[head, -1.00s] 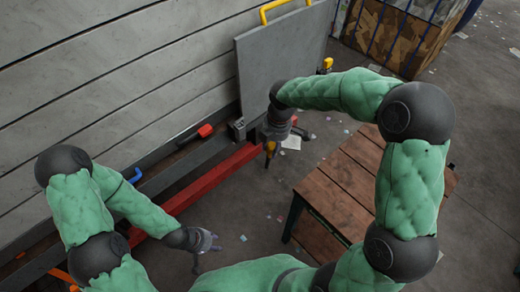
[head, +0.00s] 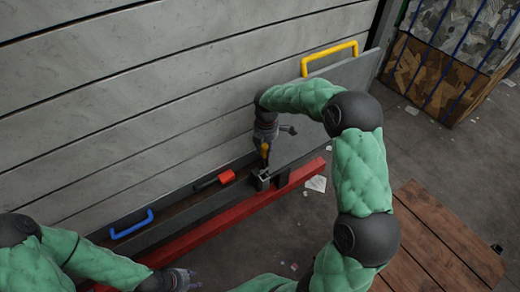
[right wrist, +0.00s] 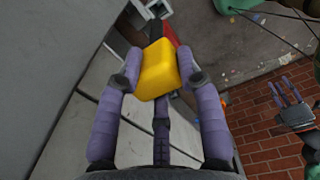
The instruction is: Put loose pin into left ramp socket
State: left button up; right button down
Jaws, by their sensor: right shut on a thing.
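The loose pin (head: 265,150) has a yellow block head. My right gripper (head: 266,142) is shut on that head, which also shows between the fingers in the right wrist view (right wrist: 159,70). The pin hangs just above the grey metal left ramp socket (head: 261,181), at the lower left corner of the grey ramp panel (head: 305,140). The pin's lower end is hard to make out, so I cannot tell if it touches the socket. My left gripper (head: 186,280) is low at the bottom edge, apart from these; its fingers look spread and empty in the right wrist view (right wrist: 287,93).
A red-headed piece (head: 226,177) and a blue handle (head: 132,225) are on the ledge to the left. A red beam (head: 225,215) runs in front. The panel carries a yellow handle (head: 329,57). A wooden table (head: 435,245) stands at the lower right.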

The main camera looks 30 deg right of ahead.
jog(key=b, duration=0.4)
send_over(265, 167)
jog(key=shift+f, duration=3.25)
jog(key=shift+f+b, duration=2.55)
jog(key=shift+f, duration=1.45)
jog(key=c, duration=0.7)
grip_release()
jog(key=shift+r, duration=0.1)
jog(key=shift+c, duration=0.2)
notch_tip(265, 167, up, 12)
jog(key=shift+s, duration=0.1)
